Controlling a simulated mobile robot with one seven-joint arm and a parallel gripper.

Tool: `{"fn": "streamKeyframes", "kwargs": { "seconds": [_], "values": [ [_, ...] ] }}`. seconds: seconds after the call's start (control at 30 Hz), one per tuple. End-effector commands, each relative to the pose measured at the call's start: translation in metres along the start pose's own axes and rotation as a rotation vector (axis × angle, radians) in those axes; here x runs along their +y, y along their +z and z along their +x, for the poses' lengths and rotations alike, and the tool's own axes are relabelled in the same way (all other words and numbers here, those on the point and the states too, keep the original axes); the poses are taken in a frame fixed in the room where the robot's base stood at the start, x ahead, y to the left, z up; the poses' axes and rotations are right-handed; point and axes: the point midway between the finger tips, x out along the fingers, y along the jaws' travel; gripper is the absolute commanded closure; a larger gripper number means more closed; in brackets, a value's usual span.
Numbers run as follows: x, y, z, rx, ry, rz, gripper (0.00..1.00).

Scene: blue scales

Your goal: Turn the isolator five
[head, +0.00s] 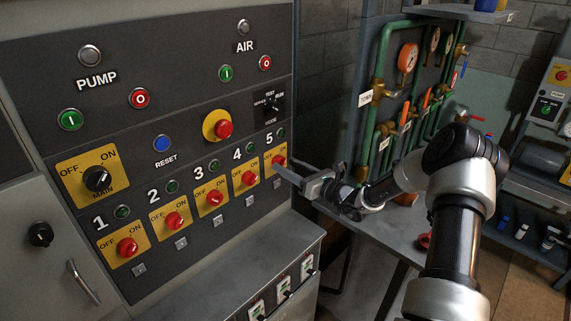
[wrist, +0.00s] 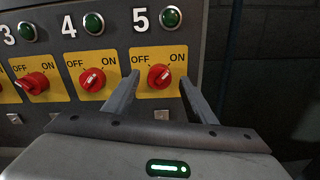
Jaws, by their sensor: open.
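Isolator five is a red rotary knob (wrist: 159,77) on a yellow OFF/ON plate (wrist: 142,93) under the number 5 and a green lamp. Its white mark points up and slightly right, between OFF and ON. My gripper (head: 290,172) is open in front of the panel. In the wrist view its two fingers (wrist: 160,82) stand left and right of the knob, with visible gaps. I cannot tell how deep the fingertips reach.
Isolator four (wrist: 93,80) sits close left of my left finger. The panel's right edge is just right of isolator five. A grey ledge (head: 225,277) juts out below the panel. Green pipes with gauges (head: 407,58) and a bench (head: 372,215) are to the right.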

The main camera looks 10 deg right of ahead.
Motion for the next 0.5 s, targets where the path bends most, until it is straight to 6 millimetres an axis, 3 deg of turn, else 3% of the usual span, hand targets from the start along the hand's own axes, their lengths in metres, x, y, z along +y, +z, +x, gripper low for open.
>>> {"fn": "streamKeyframes", "kwargs": {
  "seconds": [0.2, 0.5],
  "values": [
    [0.000, 0.000, 0.018, -0.001, 0.001, 0.000, 0.49],
    [0.000, 0.000, 0.019, 0.000, 0.000, 0.000, 0.51]
  ]
}}
